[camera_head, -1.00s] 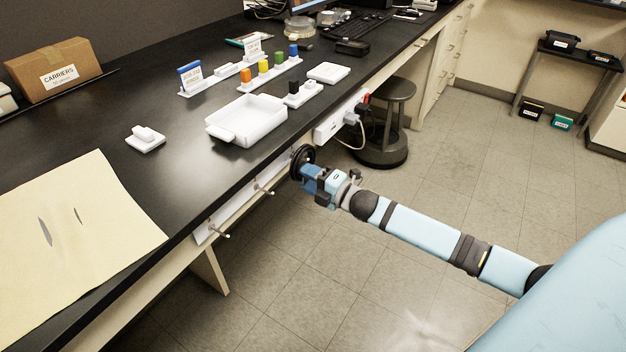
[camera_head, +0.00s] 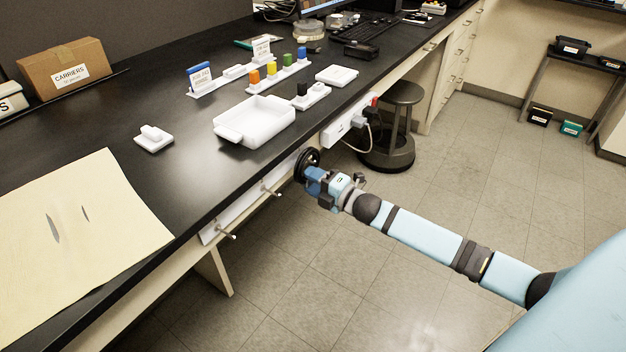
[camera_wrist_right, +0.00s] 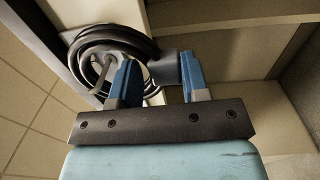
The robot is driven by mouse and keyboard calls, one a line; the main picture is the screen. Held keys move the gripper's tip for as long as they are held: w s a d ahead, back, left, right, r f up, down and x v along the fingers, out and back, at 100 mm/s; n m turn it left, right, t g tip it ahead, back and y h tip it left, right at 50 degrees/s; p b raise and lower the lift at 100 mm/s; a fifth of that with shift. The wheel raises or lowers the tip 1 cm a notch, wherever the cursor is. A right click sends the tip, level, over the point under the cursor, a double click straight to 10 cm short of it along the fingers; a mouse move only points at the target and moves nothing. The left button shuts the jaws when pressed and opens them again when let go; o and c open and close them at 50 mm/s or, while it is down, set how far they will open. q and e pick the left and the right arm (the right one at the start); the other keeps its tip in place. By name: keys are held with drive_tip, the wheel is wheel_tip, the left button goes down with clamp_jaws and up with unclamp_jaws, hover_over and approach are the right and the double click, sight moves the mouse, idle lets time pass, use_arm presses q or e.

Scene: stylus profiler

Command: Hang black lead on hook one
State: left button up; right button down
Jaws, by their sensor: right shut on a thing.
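The black lead (camera_head: 306,160) is a round coil at the bench's front edge, by the far end of the white hook rail (camera_head: 222,226). My right gripper (camera_head: 313,178) is shut on the lead's dark cylindrical part (camera_wrist_right: 165,68), which sits between the blue fingertips in the right wrist view. The coil (camera_wrist_right: 118,33) hangs to the left there, and a grey peg (camera_wrist_right: 101,75) shows in its opening. I cannot tell whether the coil rests on that peg. Two hooks, a near one (camera_head: 228,235) and a farther one (camera_head: 270,191), show bare. No hook numbers are readable. My left gripper is not in view.
A white power strip (camera_head: 345,124) with plugs and a cable is on the bench front just beyond the coil. A dark stool (camera_head: 392,125) stands below it. A white tray (camera_head: 255,120) sits on the bench above. The floor in front is clear.

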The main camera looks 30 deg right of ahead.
drive_tip(key=shift+f, duration=0.15)
drive_tip(key=c, duration=0.5)
unclamp_jaws()
drive_tip(key=shift+c, duration=0.5)
drive_tip(key=p+v, duration=0.2)
drive_tip(key=v, duration=0.6)
drive_tip(key=shift+p, duration=0.4)
